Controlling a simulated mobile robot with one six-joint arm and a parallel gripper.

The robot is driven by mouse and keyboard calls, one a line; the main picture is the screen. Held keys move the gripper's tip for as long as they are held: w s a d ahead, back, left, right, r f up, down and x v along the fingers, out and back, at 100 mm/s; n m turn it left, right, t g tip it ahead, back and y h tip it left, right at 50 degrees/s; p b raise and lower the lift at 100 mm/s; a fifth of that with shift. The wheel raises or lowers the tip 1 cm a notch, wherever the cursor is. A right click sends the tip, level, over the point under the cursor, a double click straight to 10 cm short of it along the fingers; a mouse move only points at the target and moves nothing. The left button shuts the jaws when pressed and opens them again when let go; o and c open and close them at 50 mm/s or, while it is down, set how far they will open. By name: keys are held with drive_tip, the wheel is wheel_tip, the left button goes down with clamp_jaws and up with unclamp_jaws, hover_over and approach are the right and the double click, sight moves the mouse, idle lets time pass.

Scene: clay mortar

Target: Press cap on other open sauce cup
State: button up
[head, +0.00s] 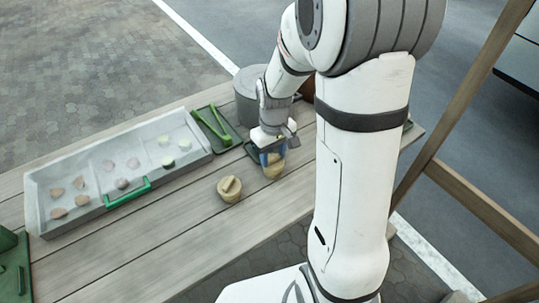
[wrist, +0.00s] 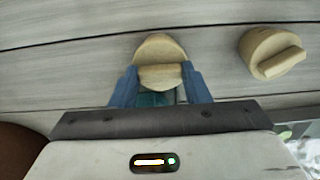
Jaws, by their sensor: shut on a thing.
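My gripper (head: 271,154) is low over the right part of the wooden table. Its blue fingers are shut on the raised ridge of a round beige cap (head: 274,171). In the wrist view the cap (wrist: 158,47) shows between the fingertips (wrist: 160,80). I cannot tell whether it rests on a cup or is held above the table, since its underside is hidden. A second beige round piece with a ridge on top, a capped cup or cap (head: 229,189), stands apart to the left; it also shows at the right in the wrist view (wrist: 262,52). I make out no open cup.
A grey tray (head: 190,124) with several small pale and coloured pieces and a green handle lies at left. Green tongs (head: 212,128) lie on a dark tray beside it. A grey round container (head: 247,97) stands behind my gripper. The front planks are clear.

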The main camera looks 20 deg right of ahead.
drive_tip(key=shift+f, duration=0.15)
drive_tip(key=o, duration=1)
drive_tip(key=shift+o, duration=0.6)
drive_tip(key=o, duration=0.4)
drive_tip(key=shift+w, duration=0.1)
drive_tip(key=shift+r+p, duration=2.25)
drive_tip(key=shift+r, duration=0.85)
